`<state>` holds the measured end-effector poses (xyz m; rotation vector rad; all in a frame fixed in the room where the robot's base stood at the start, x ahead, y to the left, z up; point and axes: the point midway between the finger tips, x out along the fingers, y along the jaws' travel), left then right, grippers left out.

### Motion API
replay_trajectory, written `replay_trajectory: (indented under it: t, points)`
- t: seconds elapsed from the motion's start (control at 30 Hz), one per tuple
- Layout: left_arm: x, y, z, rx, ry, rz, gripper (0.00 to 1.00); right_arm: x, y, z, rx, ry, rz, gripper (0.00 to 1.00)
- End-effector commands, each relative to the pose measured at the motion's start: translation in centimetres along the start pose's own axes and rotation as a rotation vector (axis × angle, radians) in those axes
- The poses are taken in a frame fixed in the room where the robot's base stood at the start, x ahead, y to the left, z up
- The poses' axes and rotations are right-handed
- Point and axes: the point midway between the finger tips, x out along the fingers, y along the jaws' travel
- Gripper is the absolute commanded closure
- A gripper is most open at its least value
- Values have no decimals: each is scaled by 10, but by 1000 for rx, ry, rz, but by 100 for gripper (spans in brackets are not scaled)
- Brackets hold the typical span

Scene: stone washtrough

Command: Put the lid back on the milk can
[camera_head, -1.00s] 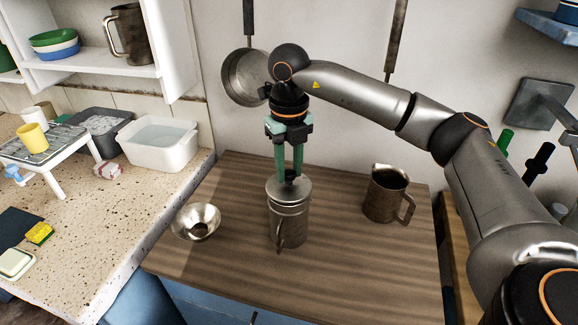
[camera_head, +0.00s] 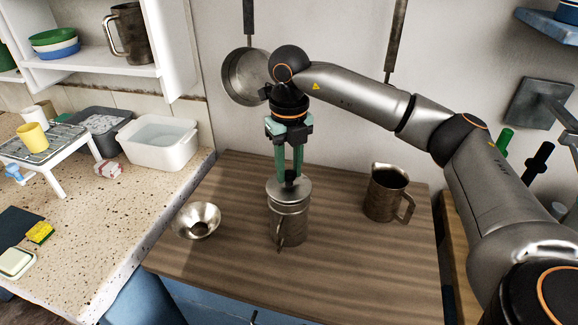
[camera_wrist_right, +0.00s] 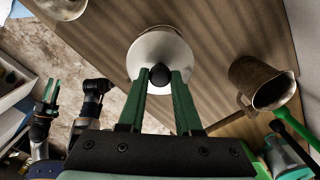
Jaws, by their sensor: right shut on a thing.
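The milk can (camera_head: 289,228) is a grey metal can with a side handle, upright on the wooden worktop. The round metal lid (camera_head: 289,189) with a dark knob is level over the can's mouth; I cannot tell whether it is fully seated. My right gripper (camera_head: 290,174) points straight down, shut on the lid's knob. In the right wrist view, the lid (camera_wrist_right: 160,52) hides most of the can, and the knob is between the green fingertips (camera_wrist_right: 160,78). My left gripper (camera_wrist_right: 50,90) shows at the left of that view, its green fingers apart and empty, away from the can.
The wooden worktop (camera_head: 350,265) is bare in front. A white basin (camera_head: 158,142) stands on the speckled counter at left. A pan (camera_head: 246,77) hangs behind.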

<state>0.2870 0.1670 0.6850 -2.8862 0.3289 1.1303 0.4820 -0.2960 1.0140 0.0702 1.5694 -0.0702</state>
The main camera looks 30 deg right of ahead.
Motion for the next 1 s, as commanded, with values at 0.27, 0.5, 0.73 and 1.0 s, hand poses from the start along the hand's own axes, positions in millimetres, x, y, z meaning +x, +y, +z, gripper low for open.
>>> replay_trajectory:
  t: [0.27,0.5,0.73,1.0]
  points:
    - [0,0,0,0,0,0,68,0,0,0,-1,0,0,100]
    - [0,0,0,0,1,0,68,0,0,0,-1,0,0,44]
    - [0,0,0,0,1,0,68,0,0,0,-1,0,0,32]
    - [0,0,0,0,1,0,68,0,0,0,-1,1,0,8]
